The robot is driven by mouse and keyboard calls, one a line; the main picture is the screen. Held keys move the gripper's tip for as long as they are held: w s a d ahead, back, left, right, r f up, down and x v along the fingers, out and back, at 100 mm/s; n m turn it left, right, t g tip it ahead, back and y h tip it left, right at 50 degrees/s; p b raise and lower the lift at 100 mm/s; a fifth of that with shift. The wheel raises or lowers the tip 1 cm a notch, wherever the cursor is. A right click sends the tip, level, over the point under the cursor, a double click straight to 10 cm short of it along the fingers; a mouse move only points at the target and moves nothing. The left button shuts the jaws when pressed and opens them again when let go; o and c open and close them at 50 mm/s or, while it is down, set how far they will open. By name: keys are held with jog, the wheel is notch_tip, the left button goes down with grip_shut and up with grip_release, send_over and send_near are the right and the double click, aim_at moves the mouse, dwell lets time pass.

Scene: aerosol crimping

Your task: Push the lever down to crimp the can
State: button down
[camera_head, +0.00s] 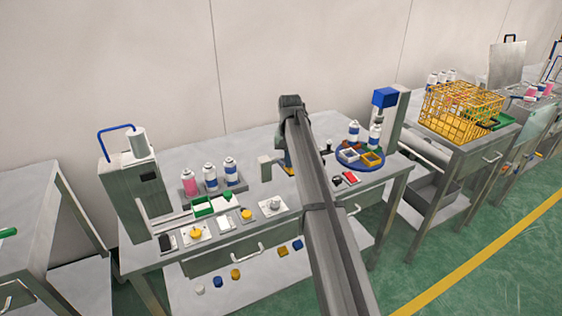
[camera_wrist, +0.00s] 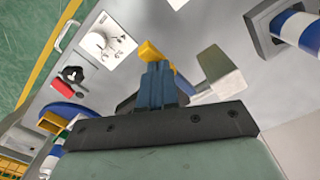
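White-and-blue cans stand on a blue turntable (camera_head: 345,156), one can (camera_head: 376,137) under the blue head (camera_head: 385,97) of a grey column. A grey machine (camera_head: 147,180) at left has a blue bent bar (camera_head: 101,140). I cannot tell which part is the lever.
Plates with small fittings (camera_head: 273,205) line the front edge. A yellow wire basket (camera_head: 460,108) stands on the bench at right. My arm hides part of the bench.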

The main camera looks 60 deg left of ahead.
jog(key=shift+f, duration=1.95)
dwell(0.8)
jog(key=shift+r, duration=0.15)
notch_tip(320, 180, up, 15)
dwell(1.9)
jog(key=shift+f, duration=0.2)
